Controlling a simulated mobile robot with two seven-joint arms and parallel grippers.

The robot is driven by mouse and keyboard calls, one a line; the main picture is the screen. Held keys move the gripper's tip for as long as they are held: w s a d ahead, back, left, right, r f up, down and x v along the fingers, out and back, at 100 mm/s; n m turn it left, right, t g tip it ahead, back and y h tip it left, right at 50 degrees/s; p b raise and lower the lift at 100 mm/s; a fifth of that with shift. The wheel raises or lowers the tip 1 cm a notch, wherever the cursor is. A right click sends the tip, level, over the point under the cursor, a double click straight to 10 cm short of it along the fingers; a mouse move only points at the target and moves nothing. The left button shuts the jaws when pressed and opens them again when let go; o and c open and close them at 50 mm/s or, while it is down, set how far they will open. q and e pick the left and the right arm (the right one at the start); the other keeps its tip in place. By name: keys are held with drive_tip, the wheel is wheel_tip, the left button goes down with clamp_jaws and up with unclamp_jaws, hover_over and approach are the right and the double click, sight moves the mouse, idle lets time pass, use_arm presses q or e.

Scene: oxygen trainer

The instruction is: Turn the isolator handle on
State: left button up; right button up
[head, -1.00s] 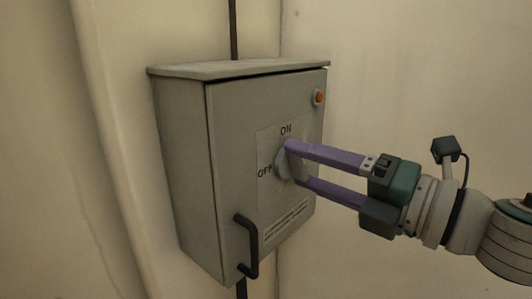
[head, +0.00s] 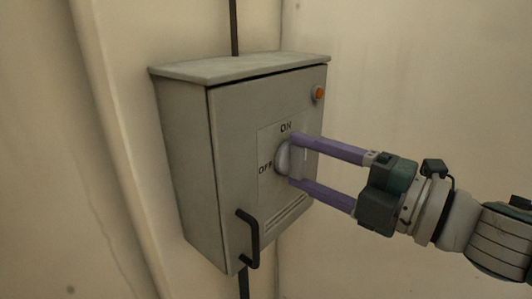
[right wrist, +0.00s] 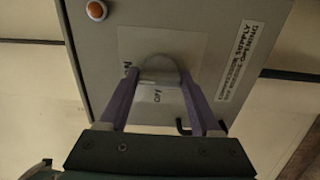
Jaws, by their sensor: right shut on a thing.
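The isolator handle (head: 283,158) is a pale grey rounded knob on the front of a grey box (head: 230,150). ON is printed above it and OFF to its left. My right gripper (head: 294,161) is shut on the handle, one purple finger above and one below. In the right wrist view the handle (right wrist: 160,70) sits between the two fingertips of the right gripper (right wrist: 160,80), with part of a label showing below it. The exact angle of the handle is hard to tell because the fingers cover part of it. My left gripper is not in view.
A black pull handle (head: 250,240) sticks out at the box's lower front, below the right gripper. An orange button (head: 319,93) is at the upper right. Pale walls meet behind the box. The space right of my arm is open.

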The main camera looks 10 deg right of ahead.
drive_tip(key=o, duration=1.4)
drive_tip(key=p+v, duration=0.1)
drive_tip(key=v, duration=0.9)
